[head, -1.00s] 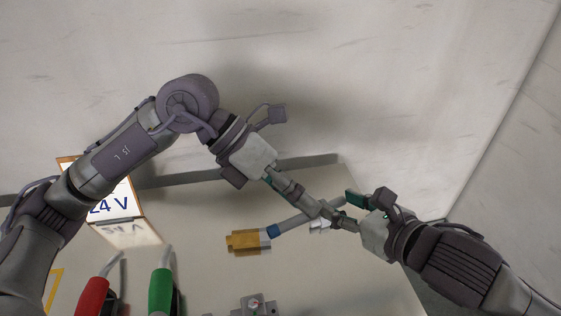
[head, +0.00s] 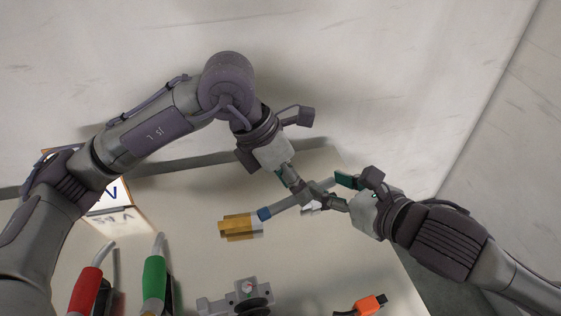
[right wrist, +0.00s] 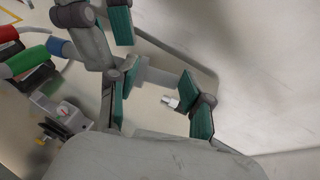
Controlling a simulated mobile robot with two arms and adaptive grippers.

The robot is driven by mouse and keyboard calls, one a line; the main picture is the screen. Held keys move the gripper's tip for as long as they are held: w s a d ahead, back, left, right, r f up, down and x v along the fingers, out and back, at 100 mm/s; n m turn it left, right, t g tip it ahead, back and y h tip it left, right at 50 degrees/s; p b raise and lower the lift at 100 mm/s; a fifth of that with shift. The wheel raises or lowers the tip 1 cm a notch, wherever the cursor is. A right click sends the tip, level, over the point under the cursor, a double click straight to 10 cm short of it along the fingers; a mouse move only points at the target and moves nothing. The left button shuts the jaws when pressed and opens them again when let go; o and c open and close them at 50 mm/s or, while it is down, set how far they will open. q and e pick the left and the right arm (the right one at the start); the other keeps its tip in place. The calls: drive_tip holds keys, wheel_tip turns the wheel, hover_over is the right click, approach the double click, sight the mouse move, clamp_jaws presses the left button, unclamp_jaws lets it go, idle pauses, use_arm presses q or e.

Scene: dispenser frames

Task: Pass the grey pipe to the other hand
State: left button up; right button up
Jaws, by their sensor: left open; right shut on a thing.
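The grey pipe (head: 283,206) has a blue band and a brass-coloured end (head: 239,227) pointing left. It is held over the table. My right gripper (head: 337,192) is shut on the pipe's right part. My left gripper (head: 305,188) is open, with its fingertips at the pipe's middle, just left of the right gripper. In the right wrist view, the pipe (right wrist: 156,75) lies between my right gripper's green pads (right wrist: 157,98), and the left gripper's fingers (right wrist: 100,25) overlap it. A small silver piece below the pipe is partly hidden. I cannot tell whether the left fingers touch the pipe.
A red connector (head: 86,290) and a green connector (head: 154,278) stand at the front left. A grey device with a gauge (head: 247,288) is at front centre, and an orange connector (head: 371,304) is at front right. A lit sign (head: 117,222) is at left.

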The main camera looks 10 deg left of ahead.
use_arm(q)
drive_tip(key=shift+x, duration=1.4)
clamp_jaws()
use_arm(e)
drive_tip(key=o, duration=1.3)
drive_tip(key=shift+s, duration=0.1)
